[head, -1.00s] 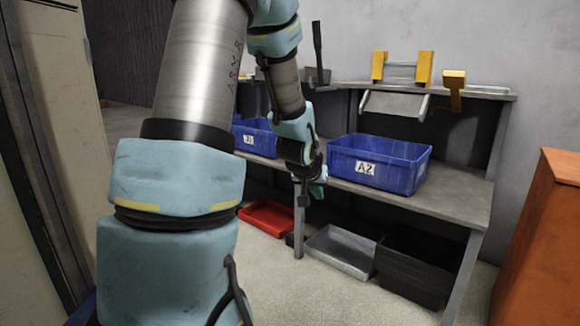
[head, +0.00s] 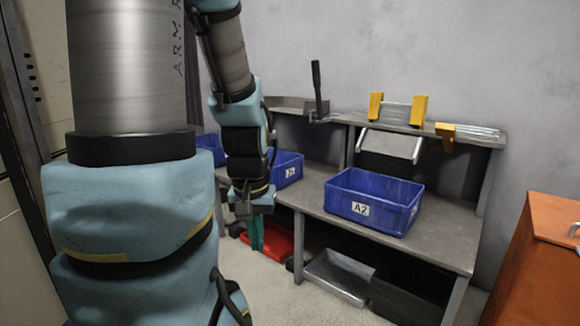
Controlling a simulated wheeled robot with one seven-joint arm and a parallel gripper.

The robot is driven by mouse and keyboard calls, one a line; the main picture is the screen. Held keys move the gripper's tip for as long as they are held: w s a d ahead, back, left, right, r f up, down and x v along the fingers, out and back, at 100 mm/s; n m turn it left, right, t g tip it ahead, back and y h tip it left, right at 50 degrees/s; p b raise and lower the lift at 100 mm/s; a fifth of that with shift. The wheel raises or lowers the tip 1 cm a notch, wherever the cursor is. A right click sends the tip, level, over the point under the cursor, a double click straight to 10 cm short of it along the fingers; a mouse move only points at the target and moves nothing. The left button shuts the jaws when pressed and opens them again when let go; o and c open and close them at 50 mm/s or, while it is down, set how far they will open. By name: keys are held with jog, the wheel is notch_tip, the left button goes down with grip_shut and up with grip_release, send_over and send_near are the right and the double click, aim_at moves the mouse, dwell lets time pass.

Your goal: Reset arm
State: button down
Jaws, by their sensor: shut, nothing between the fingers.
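My arm fills the left of the head view and folds over, its end hanging down in front of the workbench. My gripper (head: 257,233) points down at the end of the arm, with teal fingers shut and nothing between them. It is in front of the bench's front edge, with a red tray (head: 284,245) behind it near the floor. The gripper partly hides that tray.
A blue bin marked A2 (head: 375,201) stands on the workbench (head: 445,247); another blue bin (head: 290,168) is further left. Yellow-ended brackets (head: 397,110) lie on the upper shelf. A grey tray (head: 340,275) and a black bin are below. An orange cabinet (head: 540,255) stands right.

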notch_tip(320, 180, up, 24)
jog(key=p, duration=2.1)
jog(key=shift+f, duration=0.25)
